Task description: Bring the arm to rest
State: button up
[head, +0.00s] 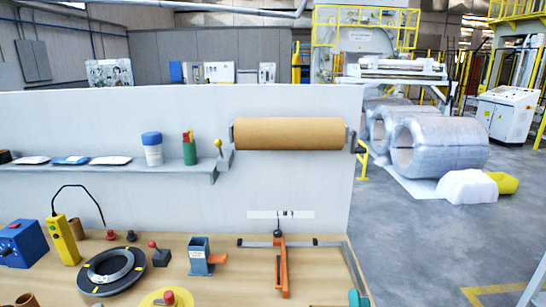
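My gripper does not show in the head view, so I cannot see whether it is open or shut or holds anything. The wooden workbench (212,258) fills the lower left and middle of the head view. Several tools lie on it, and a pale upright panel (290,190) stands along its back.
A shelf (120,171) on the panel holds small containers. A brown paper roll (290,134) hangs beside it. On the bench are a dark ring (85,271), a yellow remote (65,242), a blue box (22,243) and an orange-handled tool (282,265). Wrapped coils (440,147) lie beyond; grey floor is open at right.

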jog(key=s+a+f+n+g+y, duration=0.1)
jog(key=s+a+f+n+g, duration=0.1)
jog(key=s+a+f+n, duration=0.7)
jog(key=s+a+f+n+g+y, duration=0.2)
jog(key=s+a+f, duration=0.1)
jog(key=s+f, duration=1.15)
jog(key=s+a+g, duration=0.1)
jog(key=s+a, duration=0.6)
jog(key=s, duration=0.3)
jog(key=shift+a+r, duration=0.2)
jog(key=shift+r, duration=0.25)
jog(key=shift+o, duration=0.5)
jog(key=shift+s, duration=0.15)
